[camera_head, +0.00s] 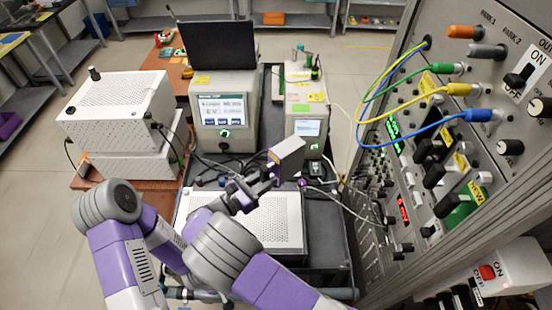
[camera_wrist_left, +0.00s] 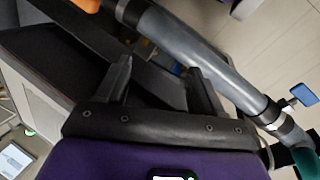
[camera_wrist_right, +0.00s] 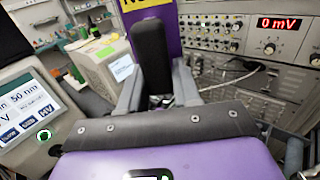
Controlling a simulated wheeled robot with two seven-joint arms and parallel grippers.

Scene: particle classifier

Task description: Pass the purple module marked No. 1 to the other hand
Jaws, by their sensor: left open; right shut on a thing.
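In the head view, the module (camera_head: 289,153) shows a grey face and a purple edge, held above the perforated white box. My right gripper (camera_head: 262,178) is shut on it; in the right wrist view, a dark block stands between the fingers (camera_wrist_right: 157,95). My left gripper (camera_wrist_left: 165,85) is open and empty in the left wrist view. In the head view it cannot be made out behind my arms.
The perforated white box (camera_head: 283,222) lies below the module. A tall rack panel (camera_head: 440,130) with knobs and coloured cables stands close on the right. Instruments with screens (camera_head: 222,110) and a white perforated case (camera_head: 118,108) stand behind and left. A grey tube (camera_wrist_left: 200,60) passes near the left fingers.

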